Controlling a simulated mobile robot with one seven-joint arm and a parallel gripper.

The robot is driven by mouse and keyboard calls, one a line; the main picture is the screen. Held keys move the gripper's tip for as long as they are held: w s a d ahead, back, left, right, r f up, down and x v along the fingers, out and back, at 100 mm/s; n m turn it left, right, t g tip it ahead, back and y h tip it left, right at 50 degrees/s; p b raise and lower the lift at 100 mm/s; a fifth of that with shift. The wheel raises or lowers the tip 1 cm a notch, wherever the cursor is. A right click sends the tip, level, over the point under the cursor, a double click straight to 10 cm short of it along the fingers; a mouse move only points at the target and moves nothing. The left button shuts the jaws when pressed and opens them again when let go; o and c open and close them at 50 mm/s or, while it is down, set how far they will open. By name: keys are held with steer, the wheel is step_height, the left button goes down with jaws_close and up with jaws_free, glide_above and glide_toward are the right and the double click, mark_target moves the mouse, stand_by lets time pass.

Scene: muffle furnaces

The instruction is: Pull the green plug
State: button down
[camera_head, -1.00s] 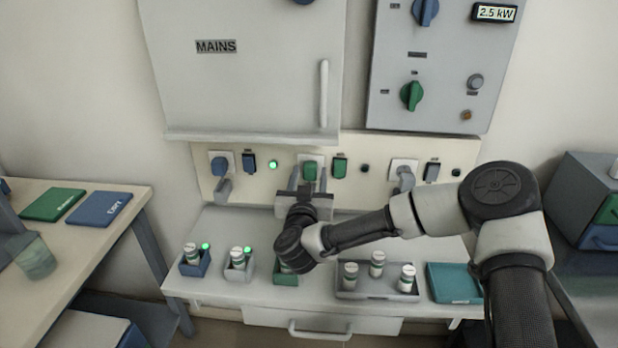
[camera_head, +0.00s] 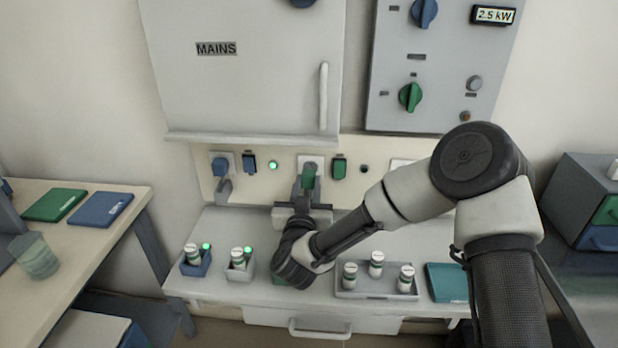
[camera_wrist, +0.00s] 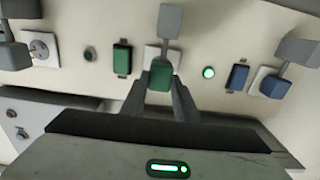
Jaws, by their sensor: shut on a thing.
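The green plug (camera_head: 309,175) is at the middle white socket plate (camera_head: 308,160) on the cream wall strip. My gripper (camera_head: 308,186) is shut on the plug, with a finger on each side of it. In the wrist view the green plug (camera_wrist: 161,75) sits between my two fingers (camera_wrist: 160,93), with a grey cord piece beyond it. The plug appears to stand off the plate in the head view, but I cannot tell whether its pins are clear of the socket.
A blue plug (camera_head: 219,165) sits left of it, and a green switch (camera_head: 339,168) is close on its right. The shelf below holds vials in a blue holder (camera_head: 194,269) and a grey rack (camera_head: 376,294). The MAINS cabinet (camera_head: 240,90) overhangs the strip.

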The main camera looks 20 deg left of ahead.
steer(key=shift+s+f, duration=0.3)
steer(key=c, duration=1.8)
jaws_free()
steer(key=o, duration=0.4)
steer(key=shift+r, duration=0.15)
steer(key=shift+o, duration=0.2)
steer(key=shift+r, duration=0.1)
steer(key=p+v, duration=0.1)
steer(key=v, duration=1.6)
steer(key=shift+s+p, duration=0.2)
steer(key=shift+p, duration=0.1)
